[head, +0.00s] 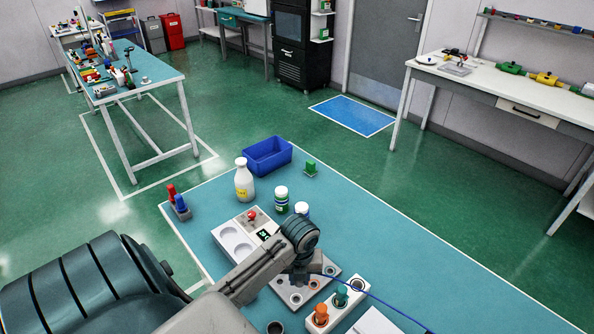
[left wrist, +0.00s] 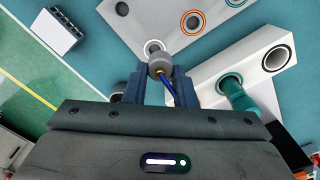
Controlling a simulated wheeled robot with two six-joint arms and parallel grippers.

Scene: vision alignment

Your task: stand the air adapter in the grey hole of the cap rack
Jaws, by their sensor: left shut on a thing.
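My left gripper (left wrist: 160,88) is shut on the air adapter (left wrist: 160,62), a small grey rounded piece with a blue line running from it. In the head view my left gripper (head: 300,272) is over the cap rack (head: 328,266), a light grey plate with ringed holes; the adapter is hidden there. In the left wrist view the rack (left wrist: 135,18) shows a grey-ringed hole (left wrist: 154,47) just beyond the adapter, partly covered by it. The hole's visible part looks empty. I cannot tell the height between them. My right gripper is not in view.
A white block holds an orange adapter (head: 320,315) and a teal adapter (head: 340,296), close right of the gripper; its third hole (head: 358,285) is empty. White bottles (head: 244,180) and a blue bin (head: 267,156) stand farther back. The mat's right side (head: 420,240) is clear.

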